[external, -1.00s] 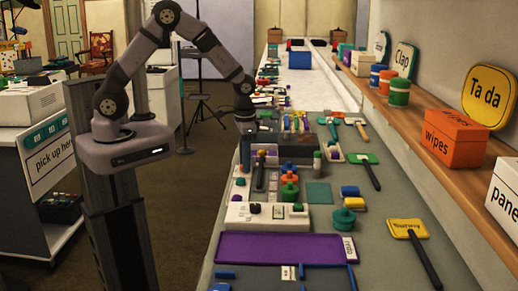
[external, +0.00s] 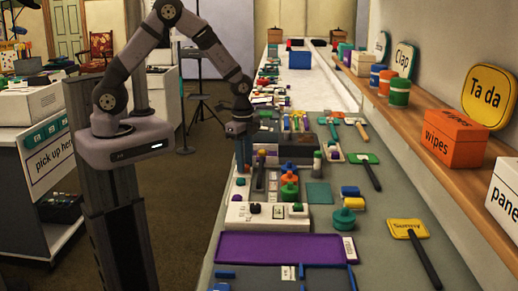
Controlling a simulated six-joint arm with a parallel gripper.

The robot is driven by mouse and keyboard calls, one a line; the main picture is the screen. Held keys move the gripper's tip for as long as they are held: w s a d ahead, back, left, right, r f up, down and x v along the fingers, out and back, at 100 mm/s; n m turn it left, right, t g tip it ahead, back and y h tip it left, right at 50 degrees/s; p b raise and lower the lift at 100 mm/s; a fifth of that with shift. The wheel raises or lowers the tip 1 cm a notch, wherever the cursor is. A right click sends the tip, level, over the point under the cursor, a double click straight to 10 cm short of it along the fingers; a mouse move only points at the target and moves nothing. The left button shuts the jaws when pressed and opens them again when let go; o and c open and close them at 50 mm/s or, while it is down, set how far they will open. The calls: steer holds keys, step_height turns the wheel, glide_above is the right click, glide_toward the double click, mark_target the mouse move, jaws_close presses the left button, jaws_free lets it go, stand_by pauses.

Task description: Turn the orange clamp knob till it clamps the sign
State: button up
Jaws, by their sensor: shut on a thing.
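My gripper (external: 241,163) points down at the left edge of the bench, beside a white tray. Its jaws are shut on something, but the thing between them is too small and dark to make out. An orange round piece (external: 289,179) stands between green pieces, to the right of my gripper and apart from it. I cannot tell whether it is the clamp knob. A yellow sign (external: 407,229) with a black handle lies at the right of the bench. A green sign (external: 363,158) with a dark handle lies farther back. No sign is clearly seen in a clamp.
A purple tray (external: 280,247) and a white block with knobs (external: 266,217) lie nearer the camera. A teal round piece (external: 343,219) stands to their right. A wooden shelf (external: 455,184) with an orange wipes box (external: 453,140) runs along the right. Bare bench shows around the yellow sign.

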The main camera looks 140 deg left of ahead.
steer(key=shift+m, duration=0.4)
steer(key=o, duration=1.1)
steer(key=shift+c, duration=0.2)
steer(key=shift+d+r+b, duration=0.1)
steer(key=shift+r+b, duration=0.85)
steer(key=shift+r, duration=2.75)
